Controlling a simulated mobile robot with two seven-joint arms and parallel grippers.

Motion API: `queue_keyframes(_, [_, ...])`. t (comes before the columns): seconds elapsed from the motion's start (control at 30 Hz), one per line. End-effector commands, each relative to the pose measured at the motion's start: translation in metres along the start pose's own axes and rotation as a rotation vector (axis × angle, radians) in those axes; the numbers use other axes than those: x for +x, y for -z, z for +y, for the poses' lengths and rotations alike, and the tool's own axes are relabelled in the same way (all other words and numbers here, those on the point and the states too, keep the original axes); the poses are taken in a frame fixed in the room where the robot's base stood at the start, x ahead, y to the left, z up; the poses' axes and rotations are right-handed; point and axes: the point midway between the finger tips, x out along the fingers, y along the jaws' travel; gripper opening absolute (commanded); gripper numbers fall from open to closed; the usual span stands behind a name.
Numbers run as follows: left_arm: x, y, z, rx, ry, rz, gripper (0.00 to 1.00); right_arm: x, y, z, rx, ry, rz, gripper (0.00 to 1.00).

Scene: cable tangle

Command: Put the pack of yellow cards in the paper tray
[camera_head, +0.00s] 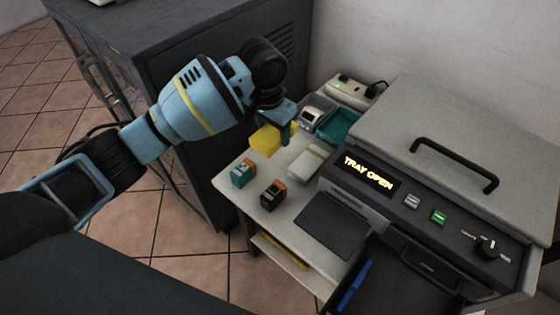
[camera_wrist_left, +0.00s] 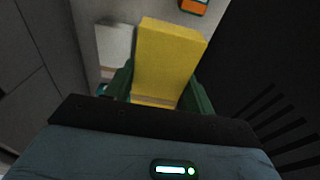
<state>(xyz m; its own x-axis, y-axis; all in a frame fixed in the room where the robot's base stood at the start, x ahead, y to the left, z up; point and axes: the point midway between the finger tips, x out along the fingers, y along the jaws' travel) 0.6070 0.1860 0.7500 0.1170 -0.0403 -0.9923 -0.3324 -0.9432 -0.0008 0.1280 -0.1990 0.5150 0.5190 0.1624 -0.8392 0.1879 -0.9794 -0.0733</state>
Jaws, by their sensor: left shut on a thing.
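The pack of yellow cards (camera_head: 264,140) is a plain yellow block near the far left part of the small table. My left gripper (camera_head: 286,132) is shut on it. In the left wrist view the yellow pack (camera_wrist_left: 168,62) sits between the two green fingers and sticks out past them. I cannot tell whether its underside touches the table. The open dark drawer (camera_head: 405,285) of the machine, which looks like the paper tray, is at the bottom right, with a blue strip (camera_head: 355,286) at its left side. My right gripper is not in view.
The grey machine (camera_head: 430,140) shows "TRAY OPEN". On the table (camera_head: 235,172) are a teal-and-orange box (camera_head: 243,173), a black-and-orange box (camera_head: 273,195), a white block (camera_head: 306,162), a dark flat panel (camera_head: 333,224) and a teal bin (camera_head: 338,125). A power strip (camera_head: 350,92) lies behind.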

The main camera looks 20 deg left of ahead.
Motion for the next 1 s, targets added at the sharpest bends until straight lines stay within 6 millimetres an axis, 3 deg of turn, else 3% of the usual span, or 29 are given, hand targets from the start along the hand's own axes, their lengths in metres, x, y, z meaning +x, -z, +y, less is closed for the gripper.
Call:
queue_keyframes(0.23, [0.039,-0.006,-0.001,-0.001,0.001,-0.004,0.29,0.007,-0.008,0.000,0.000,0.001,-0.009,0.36])
queue_keyframes(0.47, [0.045,-0.006,-0.001,-0.001,0.001,-0.002,0.29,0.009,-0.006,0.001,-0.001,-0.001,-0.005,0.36])
queue_keyframes(0.8, [0.089,-0.012,0.000,-0.001,0.001,-0.004,0.29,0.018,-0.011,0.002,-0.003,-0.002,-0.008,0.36])
queue_keyframes(1.0, [0.092,-0.012,0.000,0.000,0.001,-0.001,0.29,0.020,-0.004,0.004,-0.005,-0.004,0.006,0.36])
